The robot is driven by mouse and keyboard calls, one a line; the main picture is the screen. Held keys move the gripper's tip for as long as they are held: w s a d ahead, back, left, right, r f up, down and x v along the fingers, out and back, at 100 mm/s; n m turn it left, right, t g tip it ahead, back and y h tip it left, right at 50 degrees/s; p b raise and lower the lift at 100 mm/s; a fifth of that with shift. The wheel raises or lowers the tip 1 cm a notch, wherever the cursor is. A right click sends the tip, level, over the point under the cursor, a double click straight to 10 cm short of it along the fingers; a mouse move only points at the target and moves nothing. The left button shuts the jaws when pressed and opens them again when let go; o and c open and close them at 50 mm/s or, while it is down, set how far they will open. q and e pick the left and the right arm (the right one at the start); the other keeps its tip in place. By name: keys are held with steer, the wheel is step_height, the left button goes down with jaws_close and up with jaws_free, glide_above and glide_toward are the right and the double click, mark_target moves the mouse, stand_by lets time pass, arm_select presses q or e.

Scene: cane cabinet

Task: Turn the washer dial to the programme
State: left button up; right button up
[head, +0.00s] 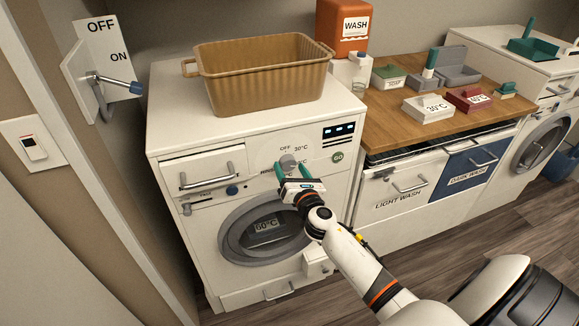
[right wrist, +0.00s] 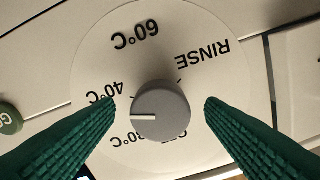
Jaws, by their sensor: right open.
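The washer dial (head: 289,161) is a grey round knob on the white washer's front panel (head: 240,165). In the right wrist view the knob (right wrist: 161,112) sits on a pale disc with upside-down labels: 60°C, RINSE, 40°C, 30°C and OFF, some partly covered. Its white mark points left, between 40°C and 30°C. My right gripper (head: 292,170) is open at the dial; its green fingers (right wrist: 160,104) stand either side of the knob with gaps, apparently not touching. A label on the washer's round door (head: 267,227) appears to read 60°C. My left gripper is out of view.
A green GO button (head: 338,157) and a small display (head: 339,131) are right of the dial. A tan basket (head: 262,85) stands on the washer. A wall lever (head: 120,84) with OFF and ON signs is at left. A wooden counter (head: 400,137) holds several labelled blocks.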

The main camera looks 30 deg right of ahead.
steer(key=shift+x, duration=0.8)
steer(key=shift+s, duration=0.1)
steer(key=c, duration=1)
